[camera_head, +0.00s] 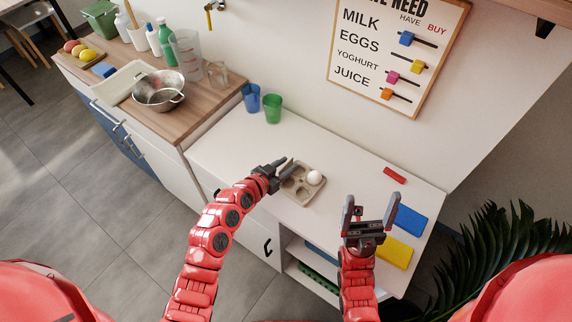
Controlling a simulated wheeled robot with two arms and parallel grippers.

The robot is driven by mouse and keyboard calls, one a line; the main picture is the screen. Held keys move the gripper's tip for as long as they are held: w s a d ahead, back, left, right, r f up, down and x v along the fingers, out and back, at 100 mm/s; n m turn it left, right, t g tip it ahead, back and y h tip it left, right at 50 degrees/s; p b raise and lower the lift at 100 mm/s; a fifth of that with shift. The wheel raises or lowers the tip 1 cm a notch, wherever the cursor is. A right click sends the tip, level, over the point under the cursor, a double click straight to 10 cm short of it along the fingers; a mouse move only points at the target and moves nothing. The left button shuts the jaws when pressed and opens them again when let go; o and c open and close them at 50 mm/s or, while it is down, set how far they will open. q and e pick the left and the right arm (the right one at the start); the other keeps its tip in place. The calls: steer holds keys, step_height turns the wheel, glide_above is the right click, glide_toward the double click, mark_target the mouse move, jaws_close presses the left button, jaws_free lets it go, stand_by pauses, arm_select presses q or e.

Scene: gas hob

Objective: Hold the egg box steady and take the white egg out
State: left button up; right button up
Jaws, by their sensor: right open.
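The grey-brown egg box (303,196) lies open on the white counter, with several hollows. The white egg (314,178) sits in its back right part, its top uncovered. My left gripper (285,167) is at the box's left back edge, its fingers pointing right toward the rim. The view is too small to tell whether its fingers grip the rim or are only beside it. My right gripper (371,205) is open and empty, right of and nearer than the box, its two fingers wide apart and pointing up in the picture.
A blue cup (251,98) and a green cup (273,109) stand behind left on the counter. A red block (394,175), a blue sponge (399,219) and a yellow sponge (394,252) lie to the right. Bare counter surrounds the box's back side.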

arm_select(q)
steer(key=shift+c, duration=0.2)
jaws_close()
stand_by(1.9)
jaws_free()
